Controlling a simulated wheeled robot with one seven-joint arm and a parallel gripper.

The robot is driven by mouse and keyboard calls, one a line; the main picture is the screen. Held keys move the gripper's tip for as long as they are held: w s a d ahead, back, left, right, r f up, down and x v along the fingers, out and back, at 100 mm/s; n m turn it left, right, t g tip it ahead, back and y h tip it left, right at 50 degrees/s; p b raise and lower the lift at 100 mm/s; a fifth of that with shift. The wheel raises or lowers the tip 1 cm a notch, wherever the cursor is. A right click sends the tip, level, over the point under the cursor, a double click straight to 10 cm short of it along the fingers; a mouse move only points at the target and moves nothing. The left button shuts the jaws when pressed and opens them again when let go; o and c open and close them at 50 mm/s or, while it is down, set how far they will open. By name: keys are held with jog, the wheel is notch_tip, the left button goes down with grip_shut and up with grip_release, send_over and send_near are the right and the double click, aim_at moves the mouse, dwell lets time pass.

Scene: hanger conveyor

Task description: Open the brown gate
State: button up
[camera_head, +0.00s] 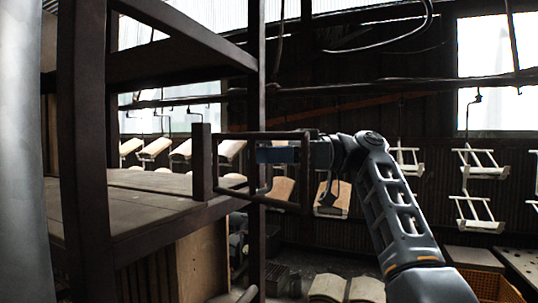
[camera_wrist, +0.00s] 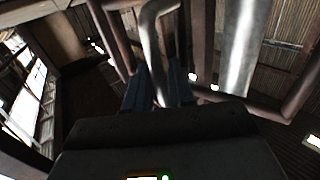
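The brown gate (camera_head: 305,180) is a dark rectangular bar frame in the head view. It stands beside the upright post at the edge of the grey platform. Its bars also show in the wrist view (camera_wrist: 289,106). My gripper (camera_head: 262,153) points left at the upper part of the gate, with its blue fingers among the bars. In the wrist view the fingers (camera_wrist: 159,88) are apart, one on each side of a bent, pale metal bar (camera_wrist: 152,45). I cannot tell whether they press on it. The palm hides the lower part of this bar.
The grey-topped platform (camera_head: 130,208) and dark posts (camera_head: 82,150) fill the left. White hanging racks (camera_head: 480,185) line the back right. An orange crate (camera_head: 490,285) and light boards (camera_head: 347,289) lie low in front.

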jog(key=shift+d, duration=0.35)
jog(key=w+d, duration=0.1)
jog(key=d, duration=0.6)
jog(key=shift+d, duration=0.15)
jog(key=shift+f, duration=0.1)
